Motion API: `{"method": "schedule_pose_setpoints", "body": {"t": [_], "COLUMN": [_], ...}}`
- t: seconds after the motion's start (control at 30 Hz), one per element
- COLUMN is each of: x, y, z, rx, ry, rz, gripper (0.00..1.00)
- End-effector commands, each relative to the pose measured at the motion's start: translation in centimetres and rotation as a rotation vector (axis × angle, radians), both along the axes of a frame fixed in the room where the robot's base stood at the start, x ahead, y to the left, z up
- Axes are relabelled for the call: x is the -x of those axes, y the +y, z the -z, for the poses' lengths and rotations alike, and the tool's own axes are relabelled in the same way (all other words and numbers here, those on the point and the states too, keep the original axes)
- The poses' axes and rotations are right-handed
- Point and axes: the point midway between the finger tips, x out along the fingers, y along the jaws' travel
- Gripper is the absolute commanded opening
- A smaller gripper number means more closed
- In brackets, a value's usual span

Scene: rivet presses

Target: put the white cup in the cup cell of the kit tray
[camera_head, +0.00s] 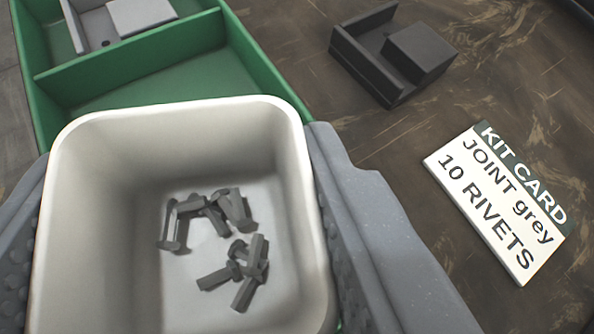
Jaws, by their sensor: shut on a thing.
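The white cup (95,180) is large in the lower left of the head camera view, with several grey rivets (236,240) lying on its floor. My gripper (185,225) is shut on the cup, one grey finger on each side of its walls. The green kit tray (262,72) lies behind and below the cup. One of its cells shows empty in front of the divider, partly covered by the cup. A light grey joint part (97,28) sits in the far cell. The tray's near part is hidden by the cup.
A dark grey joint part (395,55) lies on the brown table right of the tray. A kit card (497,203) reading "JOINT grey, 10 RIVETS" lies at the right. The table between and around them is clear.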

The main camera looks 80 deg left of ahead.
Motion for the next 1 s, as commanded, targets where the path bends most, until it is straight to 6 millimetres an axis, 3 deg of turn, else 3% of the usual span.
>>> {"method": "schedule_pose_setpoints", "body": {"t": [0.13, 0.4, 0.77, 0.8, 1.0], "x": [-0.6, -0.5, -0.5, -0.5, -0.5], "y": [0.4, 0.4, 0.4, 0.4, 0.3], "z": [0.0, 3.5, 3.6, 3.6, 3.6], "rx": [-0.001, -0.003, -0.002, -0.001, -0.001], "ry": [-0.002, 0.000, 0.000, -0.001, -0.001], "rz": [-0.001, 0.000, 0.001, 0.000, 0.000], "gripper": [0.29, 0.29, 0.29, 0.63, 0.63]}}
